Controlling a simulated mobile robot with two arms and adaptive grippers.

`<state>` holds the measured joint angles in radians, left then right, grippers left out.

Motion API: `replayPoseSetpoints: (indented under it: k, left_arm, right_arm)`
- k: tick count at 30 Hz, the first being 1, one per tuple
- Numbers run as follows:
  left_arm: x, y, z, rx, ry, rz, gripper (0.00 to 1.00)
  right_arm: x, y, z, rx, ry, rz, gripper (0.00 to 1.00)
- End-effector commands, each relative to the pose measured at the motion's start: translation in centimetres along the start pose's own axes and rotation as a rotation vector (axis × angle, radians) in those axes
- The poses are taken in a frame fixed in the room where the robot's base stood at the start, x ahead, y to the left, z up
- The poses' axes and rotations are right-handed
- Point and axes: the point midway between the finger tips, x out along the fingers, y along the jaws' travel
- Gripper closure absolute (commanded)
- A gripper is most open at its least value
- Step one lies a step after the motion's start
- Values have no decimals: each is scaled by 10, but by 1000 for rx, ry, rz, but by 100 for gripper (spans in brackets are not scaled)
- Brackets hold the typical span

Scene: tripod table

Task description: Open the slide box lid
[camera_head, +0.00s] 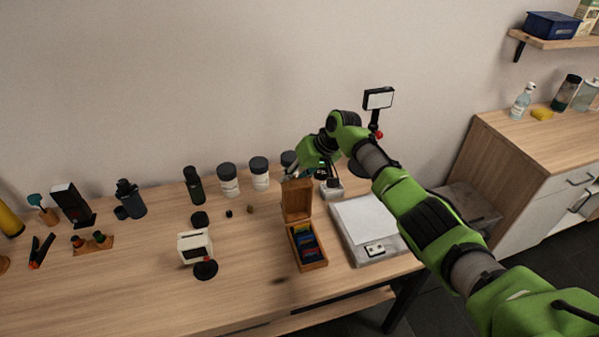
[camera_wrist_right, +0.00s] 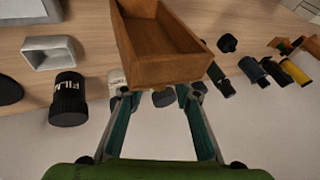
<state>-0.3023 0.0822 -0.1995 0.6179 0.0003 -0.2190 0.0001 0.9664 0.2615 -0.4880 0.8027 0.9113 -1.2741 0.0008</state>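The wooden slide box (camera_head: 294,252) stands on the table with its lid (camera_head: 297,202) raised and roughly upright, tilted at the back. Coloured slides (camera_head: 307,243) show inside the box. In the right wrist view the lid (camera_wrist_right: 165,68) fills the upper middle and hides part of what lies behind it. My right gripper (camera_head: 298,175) is beside the lid's top edge, behind it in the head view. Its two fingers show apart in the wrist view (camera_wrist_right: 160,93), close to the lid's edge; I cannot tell whether they touch it. My left gripper is not in view.
Dark-lidded jars (camera_head: 228,180) stand along the wall. The table front left of the box is mostly clear.

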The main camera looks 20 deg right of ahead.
Motion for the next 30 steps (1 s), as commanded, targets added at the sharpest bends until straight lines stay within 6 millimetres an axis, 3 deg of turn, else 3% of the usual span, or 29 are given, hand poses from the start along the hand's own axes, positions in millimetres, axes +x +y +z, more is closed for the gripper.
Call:
replayPoseSetpoints:
  k: [5,12,18,30]
  left_arm:
    - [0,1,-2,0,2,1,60]
    - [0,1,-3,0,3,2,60]
    - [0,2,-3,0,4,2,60]
    - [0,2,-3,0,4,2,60]
  right_arm:
    - [-23,1,-1,-1,3,1,71]
    - [-75,1,-1,-1,2,1,71]
    - [-105,1,-1,0,0,2,71]
    - [-115,1,0,1,-2,1,71]
